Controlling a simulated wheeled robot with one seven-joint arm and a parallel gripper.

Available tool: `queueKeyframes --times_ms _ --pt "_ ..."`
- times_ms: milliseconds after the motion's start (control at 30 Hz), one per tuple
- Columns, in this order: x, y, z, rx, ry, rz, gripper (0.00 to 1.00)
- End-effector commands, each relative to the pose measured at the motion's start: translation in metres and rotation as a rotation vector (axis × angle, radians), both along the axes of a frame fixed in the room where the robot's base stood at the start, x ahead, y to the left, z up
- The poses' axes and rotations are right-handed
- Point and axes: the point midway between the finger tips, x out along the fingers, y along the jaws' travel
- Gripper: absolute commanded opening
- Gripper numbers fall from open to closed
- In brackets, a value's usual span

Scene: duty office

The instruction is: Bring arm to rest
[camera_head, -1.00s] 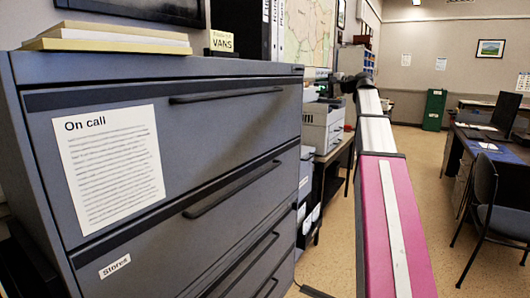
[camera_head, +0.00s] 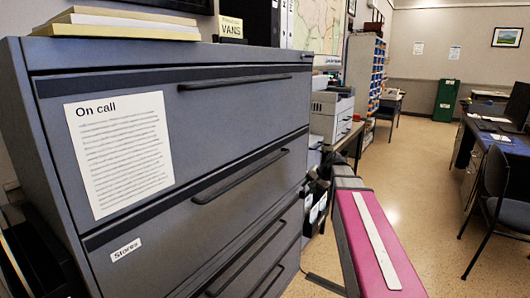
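My arm (camera_head: 378,245) reaches forward from the lower right, with a pink link and a short grey section beyond it. The arm is low, right of the grey filing cabinet (camera_head: 240,92). A dark shape at its far end, beside the cabinet's right edge, seems to be my gripper (camera_head: 317,188). It is small and partly hidden, so its fingers cannot be made out. I see nothing held.
The cabinet stands close on the left with handles sticking out. A printer (camera_head: 331,115) sits on a table behind it. A desk (camera_head: 505,148) and a chair (camera_head: 500,200) stand on the right. Open floor (camera_head: 425,190) lies between.

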Motion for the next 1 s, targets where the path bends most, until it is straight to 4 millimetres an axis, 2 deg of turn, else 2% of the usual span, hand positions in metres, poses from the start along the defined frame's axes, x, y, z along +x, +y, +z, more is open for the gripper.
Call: queueKeyframes --times_ms 33,200,500,733,833,1000 --pt "-0.017 0.004 -0.021 -0.038 0.021 0.019 0.37" --pt "-0.059 0.009 -0.078 -0.172 0.080 0.089 0.37" --pt "-0.142 0.010 -0.160 -0.404 0.181 0.241 0.37" --pt "-0.193 0.005 -0.199 -0.546 0.239 0.354 0.37" --pt "-0.205 0.003 -0.208 -0.579 0.254 0.382 0.37" --pt "-0.211 0.002 -0.212 -0.599 0.261 0.399 0.37"
